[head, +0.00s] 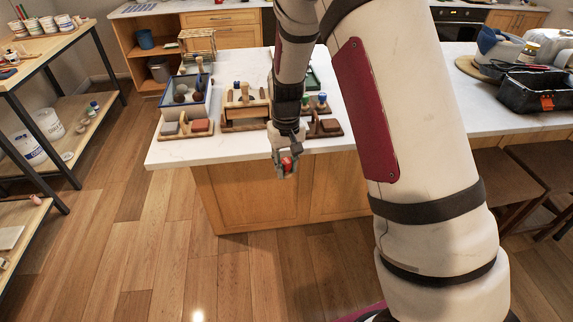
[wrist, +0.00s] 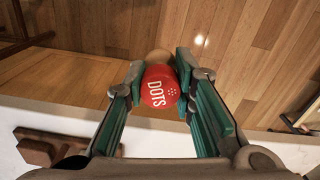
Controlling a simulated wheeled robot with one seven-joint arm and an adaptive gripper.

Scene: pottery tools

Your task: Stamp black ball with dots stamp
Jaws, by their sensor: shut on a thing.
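My gripper (wrist: 160,87) is shut on the red dots stamp (wrist: 160,86), whose red end reads "DOTS" with white dots in the wrist view. A tan part of the stamp shows just beyond the red end. In the head view my gripper hangs in front of the counter's front edge with the red stamp (head: 287,164) between its fingers. A blue-edged tray (head: 187,109) on the counter holds dark and brown ball shapes (head: 181,91); I cannot tell for sure which one is the black ball.
The white counter (head: 240,149) bears wooden stands (head: 246,112) with tools, and small holders with a grey and a red block (head: 200,126). A black toolbox (head: 536,90) sits at the right. Shelves (head: 75,120) stand at the left. The floor between is clear.

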